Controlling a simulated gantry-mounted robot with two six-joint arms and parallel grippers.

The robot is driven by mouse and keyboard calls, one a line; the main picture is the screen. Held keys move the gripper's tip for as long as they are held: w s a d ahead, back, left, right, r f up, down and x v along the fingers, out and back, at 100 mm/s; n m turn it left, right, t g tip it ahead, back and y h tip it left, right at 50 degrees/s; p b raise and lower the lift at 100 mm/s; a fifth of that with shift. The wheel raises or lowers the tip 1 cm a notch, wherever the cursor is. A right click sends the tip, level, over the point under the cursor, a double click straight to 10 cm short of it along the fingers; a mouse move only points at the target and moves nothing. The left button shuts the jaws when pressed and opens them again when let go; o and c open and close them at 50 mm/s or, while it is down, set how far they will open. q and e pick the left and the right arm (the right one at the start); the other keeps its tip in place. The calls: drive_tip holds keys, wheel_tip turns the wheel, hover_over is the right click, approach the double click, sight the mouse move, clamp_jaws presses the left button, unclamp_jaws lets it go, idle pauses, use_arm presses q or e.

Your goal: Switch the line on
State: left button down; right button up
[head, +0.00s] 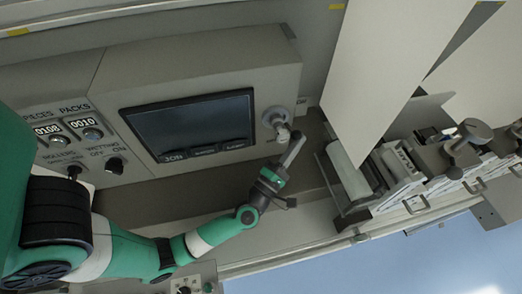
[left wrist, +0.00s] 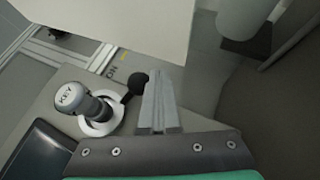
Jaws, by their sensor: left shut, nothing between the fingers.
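The switch with a grey, white-topped knob marked KEY (left wrist: 72,97) sits on a round white base at the right end of the control panel. In the head view the switch (head: 274,117) is right of the screen. In the head view the left gripper (head: 296,140) is close to the switch, in front of the panel. My right gripper is not in view.
A dark screen (head: 195,122) with buttons fills the panel's middle. Counters and knobs (head: 93,134) are at the left. A large pale sheet (head: 385,65) hangs at the right, above rollers and machine parts (head: 465,145). Open floor shows at the lower right.

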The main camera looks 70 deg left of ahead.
use_arm(q)
drive_tip(key=b+v, duration=0.1)
drive_tip(key=v, duration=1)
drive_tip(key=shift+s+d+f, duration=0.1)
drive_tip(key=shift+s+d, duration=0.1)
drive_tip(key=shift+s, duration=0.05)
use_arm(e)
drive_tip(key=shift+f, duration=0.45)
